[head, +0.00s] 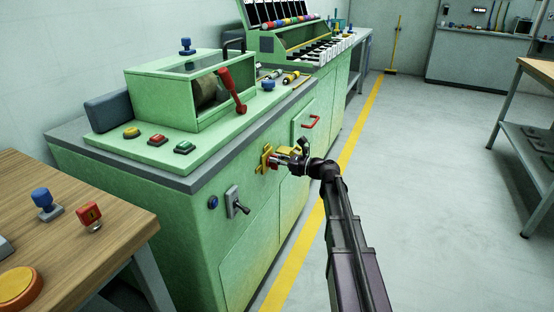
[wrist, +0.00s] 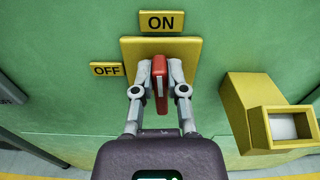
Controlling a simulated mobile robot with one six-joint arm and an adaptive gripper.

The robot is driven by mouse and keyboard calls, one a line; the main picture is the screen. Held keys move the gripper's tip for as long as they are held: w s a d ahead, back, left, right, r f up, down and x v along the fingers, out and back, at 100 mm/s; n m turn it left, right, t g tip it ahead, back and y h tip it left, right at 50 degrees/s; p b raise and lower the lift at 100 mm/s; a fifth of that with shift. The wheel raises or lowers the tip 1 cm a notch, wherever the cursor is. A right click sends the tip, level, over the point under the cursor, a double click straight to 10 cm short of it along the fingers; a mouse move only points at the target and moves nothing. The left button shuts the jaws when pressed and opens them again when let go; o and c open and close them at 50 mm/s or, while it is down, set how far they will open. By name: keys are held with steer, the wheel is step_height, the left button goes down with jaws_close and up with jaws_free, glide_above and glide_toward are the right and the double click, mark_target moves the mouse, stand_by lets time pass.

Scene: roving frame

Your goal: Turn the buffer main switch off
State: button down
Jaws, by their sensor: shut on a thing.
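The buffer main switch has a red handle (wrist: 159,80) on a yellow plate (wrist: 188,48) on the green cabinet front. The handle stands upright in the wrist view, in line with the ON label (wrist: 162,22). The OFF label (wrist: 106,69) is left of the plate. My gripper (wrist: 157,73) is shut on the red handle, one finger on each side. In the head view my gripper (head: 287,161) is at the yellow plate (head: 265,159), and hides part of the switch.
A yellow box (wrist: 244,110) with an opening juts out right of the switch in the wrist view. A grey lever switch (head: 236,202) and a blue button (head: 213,202) are on the cabinet's near part. A wooden table (head: 130,222) stands at the left.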

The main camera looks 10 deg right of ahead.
steer(key=n, duration=0.4)
steer(key=s+f+n+b, duration=0.1)
steer(key=n, duration=0.4)
steer(key=a+n, duration=0.1)
steer(key=n, duration=0.3)
steer(key=shift+s+f, duration=0.15)
steer(key=shift+f+n+b, duration=0.15)
steer(key=shift+n+b, duration=0.05)
steer(key=shift+n, duration=0.9)
steer(key=shift+f+n+b, duration=0.1)
steer(key=shift+n+b, duration=0.1)
steer(key=shift+n, duration=0.9)
steer(key=c, duration=0.7)
jaws_free()
steer(key=shift+s+d, duration=0.1)
